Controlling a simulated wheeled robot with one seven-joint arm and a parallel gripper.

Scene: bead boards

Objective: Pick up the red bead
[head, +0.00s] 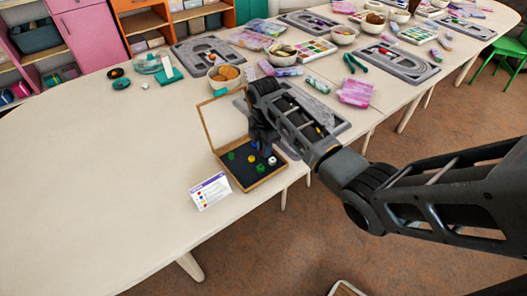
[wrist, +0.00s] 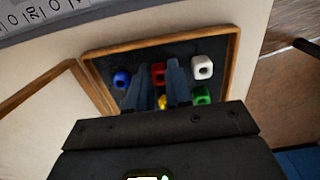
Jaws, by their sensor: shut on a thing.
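The red bead (wrist: 158,71) shows in the wrist view between the two fingers of my gripper (wrist: 157,78). My gripper is shut on it, over the dark inside of an open wooden box (wrist: 233,60). I cannot tell whether the bead is clear of the box floor. In the head view my gripper (head: 262,140) reaches into the box (head: 262,183) from above, and the red bead is hidden there.
In the wrist view a blue bead (wrist: 122,79) lies left of the fingers. A white bead (wrist: 202,67) and a green bead (wrist: 201,95) lie right, and a yellow bead (wrist: 162,102) is partly hidden. The table's left side is clear.

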